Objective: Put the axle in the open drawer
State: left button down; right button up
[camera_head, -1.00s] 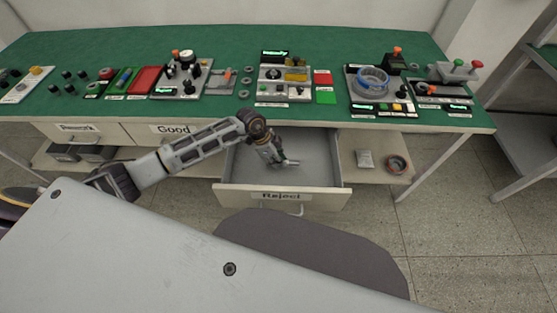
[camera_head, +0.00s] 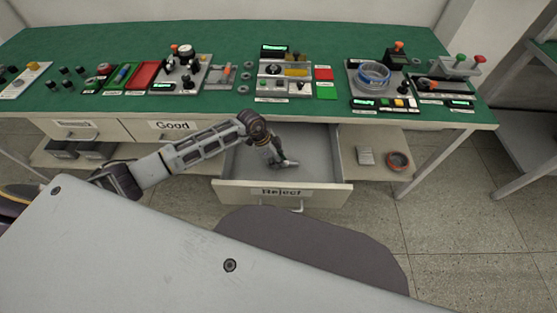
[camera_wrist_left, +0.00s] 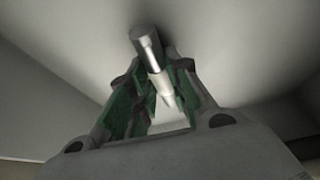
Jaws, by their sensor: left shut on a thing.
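The open drawer (camera_head: 318,165) labelled "Reject" is pulled out below the green workbench. My left gripper (camera_head: 285,163) reaches down inside the drawer opening. In the left wrist view, my left gripper (camera_wrist_left: 152,95) is shut on the axle (camera_wrist_left: 147,45), a short silver metal shaft with a thinner, pointed end. The axle lies between the green-padded fingers, with the pale drawer interior around it. Whether the axle touches the drawer floor cannot be told. My right gripper is not in view.
The workbench (camera_head: 225,113) carries several fixtures, switches and displays. Drawers labelled "Good" (camera_head: 172,126) and "Rework" (camera_head: 75,124) are shut. A lower shelf (camera_head: 375,175) at the right holds a small grey item and a red-rimmed round one. A chair back (camera_head: 300,240) stands in front of the drawer.

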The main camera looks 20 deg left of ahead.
pick_arm(q)
jog(key=shift+p, duration=0.45)
dwell(0.6)
dwell(0.5)
jog(key=shift+p, duration=0.85)
dwell(1.4)
jog(key=shift+f, duration=0.3)
dwell(1.1)
dwell(0.3)
jog(key=c, duration=1.3)
grip_release()
jog(key=shift+o, duration=0.2)
jog(key=o, duration=0.4)
